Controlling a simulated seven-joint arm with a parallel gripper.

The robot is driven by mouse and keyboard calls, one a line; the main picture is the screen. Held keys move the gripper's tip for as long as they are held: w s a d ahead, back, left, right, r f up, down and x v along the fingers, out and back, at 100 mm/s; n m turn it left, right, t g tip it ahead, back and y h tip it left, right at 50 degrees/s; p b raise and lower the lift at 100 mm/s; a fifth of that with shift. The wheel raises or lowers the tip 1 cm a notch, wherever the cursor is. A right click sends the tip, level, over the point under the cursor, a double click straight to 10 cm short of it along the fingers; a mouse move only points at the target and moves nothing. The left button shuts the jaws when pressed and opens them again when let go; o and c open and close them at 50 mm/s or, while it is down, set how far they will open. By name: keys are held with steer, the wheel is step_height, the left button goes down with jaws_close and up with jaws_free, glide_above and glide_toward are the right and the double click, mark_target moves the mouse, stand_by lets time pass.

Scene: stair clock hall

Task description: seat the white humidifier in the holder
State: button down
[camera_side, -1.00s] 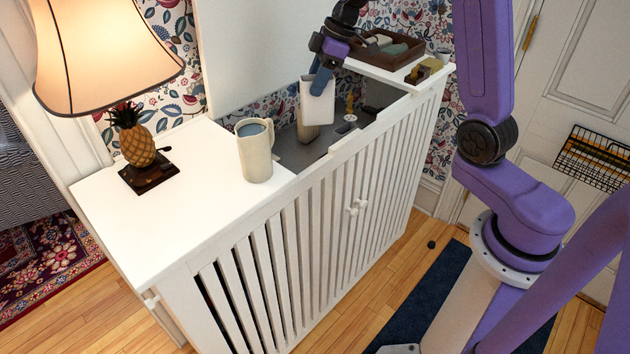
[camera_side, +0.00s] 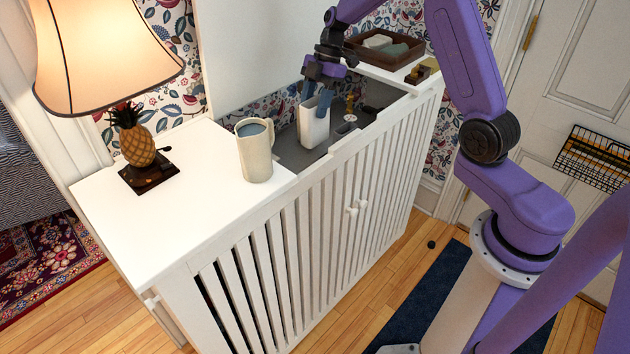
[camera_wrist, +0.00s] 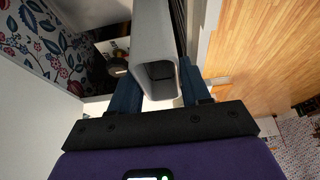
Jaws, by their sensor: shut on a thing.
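The white humidifier (camera_side: 313,126) stands upright in the recessed part of the cabinet, its top open. My gripper (camera_side: 316,104) points down, its two blue fingers shut on the humidifier's upper sides. In the wrist view, the humidifier (camera_wrist: 155,45) lies between the fingers of my gripper (camera_wrist: 160,88), with its hollow dark end towards the camera. The holder cannot be made out apart from the humidifier now. The humidifier covers the spot where the beige holder showed earlier, and I cannot tell how deep it sits.
A beige mug (camera_side: 256,158) stands on the white cabinet top (camera_side: 205,190), left of the recess. A pineapple lamp (camera_side: 137,150) is further left. Right of the recess are a brown tray (camera_side: 384,47) and a small brass item (camera_side: 350,103). The cabinet's front edge borders the recess.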

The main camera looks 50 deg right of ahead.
step_height(320, 180, down, 14)
stand_by(0.6)
steer(key=shift+f, duration=0.1)
steer(key=c, duration=0.5)
jaws_free()
